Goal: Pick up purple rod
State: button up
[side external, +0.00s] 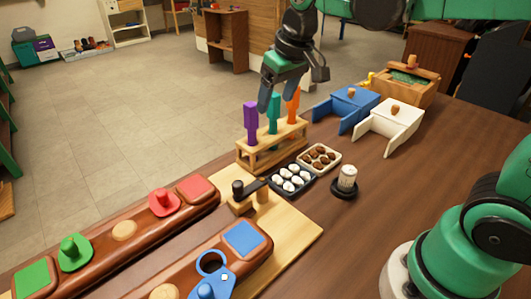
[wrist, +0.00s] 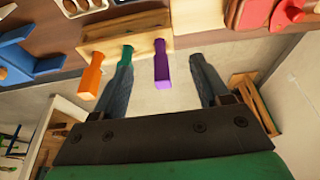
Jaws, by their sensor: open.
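The purple rod (side external: 250,123) stands upright at the left end of a wooden rack (side external: 262,155). A green rod (side external: 274,114) stands in the middle and an orange rod (side external: 293,106) at the right end. My gripper (side external: 268,102) is above the rack, near the tops of the purple and green rods. In the wrist view, the purple rod (wrist: 162,65) shows between the two open fingers of my gripper (wrist: 160,60). The left finger overlaps the green rod (wrist: 126,56) there. I cannot tell whether a finger touches a rod.
Two small trays (side external: 292,179) of white and brown pieces lie in front of the rack. A blue box (side external: 346,108) and a white box (side external: 390,127) stand to the right. Brown bases with coloured pads (side external: 197,188) fill the front left.

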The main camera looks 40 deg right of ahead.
aim_at(251, 104)
jog(key=w+g, duration=0.1)
jog(key=w, duration=0.1)
jog(key=w+g, duration=0.1)
jog(key=w, duration=0.1)
jog(key=w+f+g, duration=0.1)
jog(key=w, duration=0.1)
jog(key=shift+w+d, duration=0.25)
jog(key=shift+w, duration=0.15)
jog(key=shift+w+f+g, duration=0.3)
jog(key=shift+w+f, duration=0.15)
jog(key=shift+w, duration=0.05)
jog(key=shift+f, duration=2.9)
grip_shut()
